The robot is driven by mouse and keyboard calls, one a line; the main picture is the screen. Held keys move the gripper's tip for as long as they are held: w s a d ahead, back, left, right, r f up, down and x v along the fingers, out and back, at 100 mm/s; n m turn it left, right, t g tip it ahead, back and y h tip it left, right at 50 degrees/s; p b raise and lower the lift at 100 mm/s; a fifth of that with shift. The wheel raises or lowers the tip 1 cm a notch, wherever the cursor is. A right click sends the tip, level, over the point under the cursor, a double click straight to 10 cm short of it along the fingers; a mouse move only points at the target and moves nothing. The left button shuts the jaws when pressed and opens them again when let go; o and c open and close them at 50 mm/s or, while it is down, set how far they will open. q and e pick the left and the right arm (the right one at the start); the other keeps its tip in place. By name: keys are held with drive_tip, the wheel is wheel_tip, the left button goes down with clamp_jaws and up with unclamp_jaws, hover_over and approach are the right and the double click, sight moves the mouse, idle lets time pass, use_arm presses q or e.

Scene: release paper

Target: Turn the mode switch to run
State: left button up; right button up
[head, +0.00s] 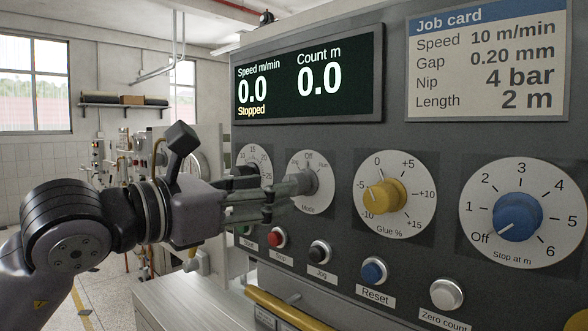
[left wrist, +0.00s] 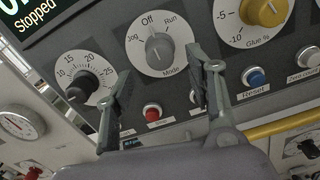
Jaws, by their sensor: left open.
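The mode switch is a grey knob on a round white dial (head: 322,163) marked Off at the top, Jog at left and Run at right. In the left wrist view the grey knob (left wrist: 159,48) shows fully, and its pointer mark looks turned towards Off. My left gripper (head: 286,193) is in front of the dial and hides part of it in the head view. In the left wrist view its two fingers (left wrist: 158,63) are spread, one to each side below the knob. Nothing is between them, and I cannot tell whether they touch it. My right gripper is not in view.
A yellow glue knob (head: 385,197) is right of the mode dial, and a blue stop knob (head: 517,217) further right. A black knob (left wrist: 82,83) is left of it. Buttons such as red (head: 277,238) and black (head: 319,251) sit below. The display (head: 308,77) reads Stopped.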

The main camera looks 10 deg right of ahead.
use_arm(q)
drive_tip(key=p+x, duration=0.2)
drive_tip(key=x, duration=0.3)
drive_tip(key=shift+w+d+r, duration=0.1)
drive_tip(key=shift+w+d, duration=0.05)
drive_tip(key=shift+d, duration=0.1)
drive_tip(key=shift+w+d, duration=0.25)
drive_tip(key=shift+d, duration=0.15)
drive_tip(key=shift+c, duration=0.6)
drive_tip(key=c, duration=1)
drive_tip(key=shift+c, duration=0.2)
